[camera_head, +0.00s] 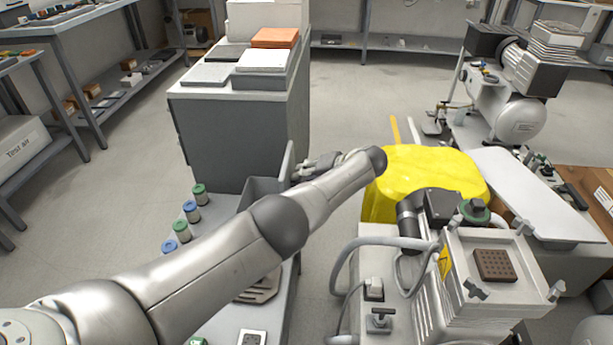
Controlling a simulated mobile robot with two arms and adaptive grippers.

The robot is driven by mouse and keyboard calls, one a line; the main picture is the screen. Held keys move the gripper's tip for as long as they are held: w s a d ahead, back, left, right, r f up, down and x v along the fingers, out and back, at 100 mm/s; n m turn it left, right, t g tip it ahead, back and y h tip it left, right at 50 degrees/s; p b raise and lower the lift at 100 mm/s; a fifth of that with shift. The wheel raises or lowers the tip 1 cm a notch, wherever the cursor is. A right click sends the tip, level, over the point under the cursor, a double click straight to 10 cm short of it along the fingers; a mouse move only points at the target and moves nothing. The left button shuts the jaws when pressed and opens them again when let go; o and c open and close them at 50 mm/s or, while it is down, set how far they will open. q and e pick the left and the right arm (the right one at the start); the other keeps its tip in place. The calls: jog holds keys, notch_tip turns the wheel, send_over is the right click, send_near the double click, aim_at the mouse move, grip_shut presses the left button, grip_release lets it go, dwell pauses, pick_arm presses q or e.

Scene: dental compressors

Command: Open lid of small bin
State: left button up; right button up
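A small grey bin (262,190) stands on the grey bench left of centre, partly hidden behind my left arm. A thin grey panel (289,163), which looks like its lid, stands steeply raised at the bin's right side. My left gripper (303,172) is just right of this panel, with its fingers pointing left toward it. I cannot tell whether they touch, or whether the fingers are apart or closed. My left forearm crosses in front of the bin and hides its lower part. My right gripper is not in view.
Several jars with green and blue caps (187,211) stand left of the bin. A yellow draped cover (424,172) lies right of my wrist. A compressor (497,262) with hoses fills the lower right. A grey cabinet (236,135) stands behind. Open floor lies beyond the bench.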

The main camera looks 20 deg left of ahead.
pick_arm(q)
jog(key=o, duration=0.4)
jog(key=shift+s+a+f, duration=0.1)
jog(key=shift+s+f, duration=0.05)
jog(key=shift+f, duration=0.45)
jog(key=shift+s+f, duration=0.1)
jog(key=shift+f, duration=0.45)
jog(key=shift+r, duration=0.1)
jog(key=v, duration=1.2)
jog(key=shift+w+r, duration=0.35)
jog(key=shift+r, duration=0.15)
jog(key=shift+c, duration=0.5)
